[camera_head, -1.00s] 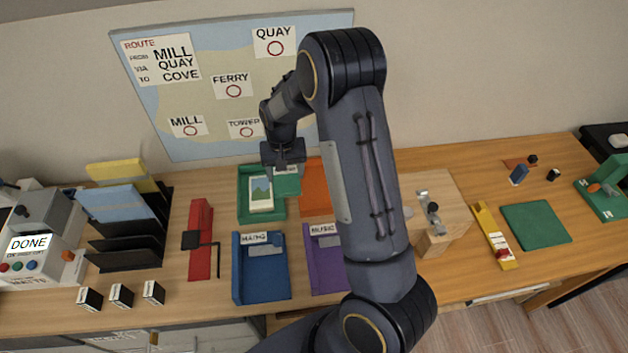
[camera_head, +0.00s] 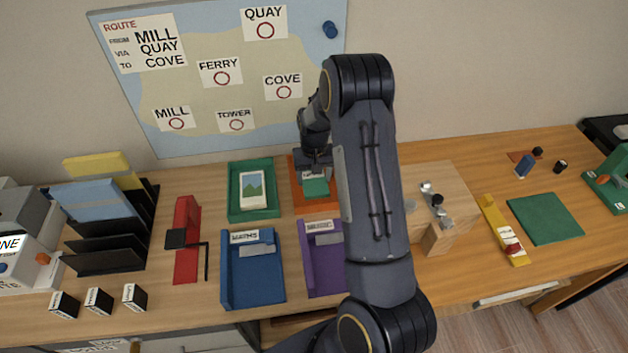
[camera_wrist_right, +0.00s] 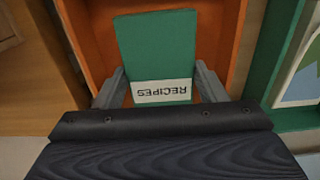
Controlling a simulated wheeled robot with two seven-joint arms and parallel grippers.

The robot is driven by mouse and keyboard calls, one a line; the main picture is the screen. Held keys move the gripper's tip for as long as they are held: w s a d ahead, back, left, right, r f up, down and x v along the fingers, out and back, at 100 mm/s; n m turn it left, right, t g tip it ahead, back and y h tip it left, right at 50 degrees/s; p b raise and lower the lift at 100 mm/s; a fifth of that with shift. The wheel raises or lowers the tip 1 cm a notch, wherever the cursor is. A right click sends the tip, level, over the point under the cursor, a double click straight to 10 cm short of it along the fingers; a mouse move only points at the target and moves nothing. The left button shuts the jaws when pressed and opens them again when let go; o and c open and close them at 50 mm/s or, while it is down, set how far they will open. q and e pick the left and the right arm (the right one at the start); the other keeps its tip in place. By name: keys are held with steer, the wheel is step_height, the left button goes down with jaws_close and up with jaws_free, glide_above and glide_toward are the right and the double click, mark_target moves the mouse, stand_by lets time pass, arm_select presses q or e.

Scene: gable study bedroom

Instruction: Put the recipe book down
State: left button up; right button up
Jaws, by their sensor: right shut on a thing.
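The recipe book (camera_head: 315,187) is a small green book with a white label. In the right wrist view the book (camera_wrist_right: 157,45) shows "RECIPES" upside down on that label. My right gripper (camera_head: 315,163) is shut on the label end, with one finger at each side of the book in the right wrist view (camera_wrist_right: 158,88). The book is over the orange tray (camera_head: 298,200); its walls (camera_wrist_right: 88,40) show around the book. I cannot tell whether the book touches the tray's floor. My left gripper is not in view.
A green tray (camera_head: 233,214) with a picture card stands left of the orange one. A blue tray (camera_head: 262,285) and a purple tray (camera_head: 322,280) stand in front. A wooden block stand (camera_head: 440,237) is to the right. The map board (camera_head: 240,95) is behind.

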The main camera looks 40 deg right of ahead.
steer(key=shift+r, duration=0.1)
steer(key=shift+f, duration=0.25)
steer(key=o, duration=1.1)
